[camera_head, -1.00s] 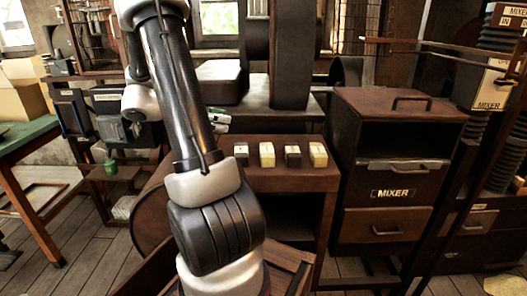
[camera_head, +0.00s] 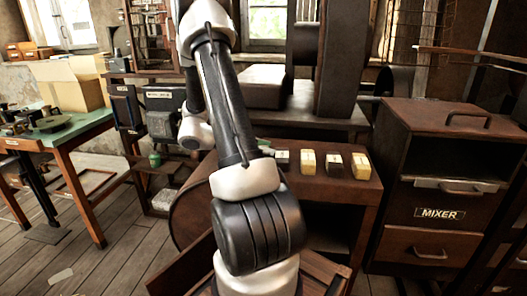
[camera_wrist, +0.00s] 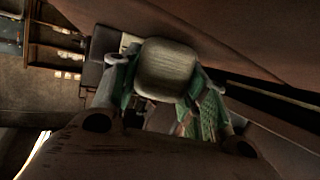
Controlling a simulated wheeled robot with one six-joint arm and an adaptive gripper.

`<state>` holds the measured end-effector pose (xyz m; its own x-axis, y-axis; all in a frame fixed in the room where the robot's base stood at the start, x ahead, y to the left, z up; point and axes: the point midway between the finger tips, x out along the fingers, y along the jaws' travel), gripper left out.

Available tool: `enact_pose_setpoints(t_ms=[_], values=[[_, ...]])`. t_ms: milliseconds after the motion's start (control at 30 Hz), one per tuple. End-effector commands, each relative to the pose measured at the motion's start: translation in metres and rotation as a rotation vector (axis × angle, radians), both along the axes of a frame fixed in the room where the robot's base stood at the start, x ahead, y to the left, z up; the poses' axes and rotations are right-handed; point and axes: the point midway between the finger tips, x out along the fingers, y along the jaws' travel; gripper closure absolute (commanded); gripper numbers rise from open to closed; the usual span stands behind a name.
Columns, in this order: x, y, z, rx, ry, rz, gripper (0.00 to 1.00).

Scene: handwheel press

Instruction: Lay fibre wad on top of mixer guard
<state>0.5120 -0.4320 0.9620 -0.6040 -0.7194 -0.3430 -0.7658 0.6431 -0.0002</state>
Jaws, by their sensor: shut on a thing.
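My gripper (camera_wrist: 166,76) shows in the wrist view, shut on a bundle between its fingers. In the head view my arm hides the gripper. A brown cabinet (camera_head: 440,175) with a MIXER label (camera_head: 439,213) stands at the right, apart from my arm. I cannot tell which part is the mixer guard.
A brown stand (camera_head: 340,190) with several black and cream blocks on top is beside my arm. A green-topped table (camera_head: 75,130) with a cardboard box (camera_head: 72,84) stands at the left. Open wooden floor (camera_head: 130,230) lies between the table and my arm. A window (camera_head: 266,22) is behind.

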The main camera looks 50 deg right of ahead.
Motion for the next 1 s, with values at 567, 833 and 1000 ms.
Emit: enact_pose_setpoints(t_ms=[567,833,1000], values=[[0.003,0.003,0.004,-0.001,-0.001,0.002,0.35],[0.038,0.043,0.023,-0.002,-0.002,0.004,0.35],[0.058,0.068,0.035,-0.001,-0.002,0.003,0.35]])
